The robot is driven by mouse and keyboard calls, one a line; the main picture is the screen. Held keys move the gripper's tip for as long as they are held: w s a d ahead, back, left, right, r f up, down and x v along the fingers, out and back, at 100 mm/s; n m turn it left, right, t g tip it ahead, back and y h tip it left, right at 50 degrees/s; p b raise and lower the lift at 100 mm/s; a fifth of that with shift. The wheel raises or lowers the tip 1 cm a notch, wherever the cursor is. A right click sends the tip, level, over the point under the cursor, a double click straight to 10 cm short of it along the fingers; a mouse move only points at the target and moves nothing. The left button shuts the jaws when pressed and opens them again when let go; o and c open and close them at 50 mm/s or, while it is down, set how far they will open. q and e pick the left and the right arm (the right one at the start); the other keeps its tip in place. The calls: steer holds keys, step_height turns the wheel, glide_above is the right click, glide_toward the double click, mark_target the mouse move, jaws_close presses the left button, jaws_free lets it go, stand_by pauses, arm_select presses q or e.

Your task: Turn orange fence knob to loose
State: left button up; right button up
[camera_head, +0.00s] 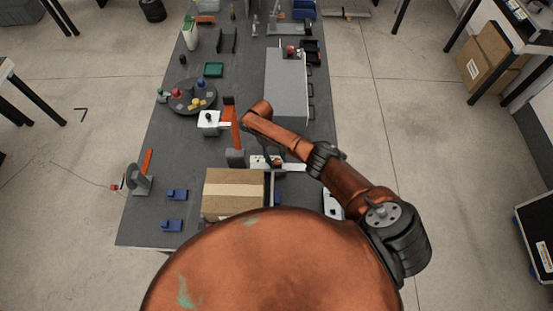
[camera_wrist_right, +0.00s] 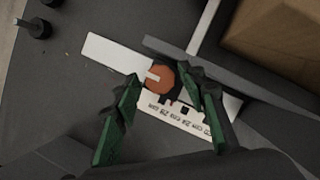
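The orange fence knob (camera_wrist_right: 160,78) is round, with a pale pointer bar across it. It sits between a plain white plate (camera_wrist_right: 110,54) and a white plate with printed marks (camera_wrist_right: 178,118). My right gripper (camera_wrist_right: 162,74) has its green-padded fingers on either side of the knob, spread apart. I cannot tell whether a fingertip touches it. In the head view, my right gripper (camera_head: 266,152) is a small dark shape beneath my forearm, above a white plate (camera_head: 263,161) on the bench. My left gripper is not in view.
A dark round tray (camera_head: 187,97) with small items and blue pieces (camera_head: 177,195) are on the left.

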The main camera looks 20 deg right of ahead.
mark_target(277, 160)
stand_by(0.4)
steer(key=shift+r, duration=0.2)
step_height(277, 160, up, 10)
steer(key=shift+f, duration=0.2)
stand_by(0.6)
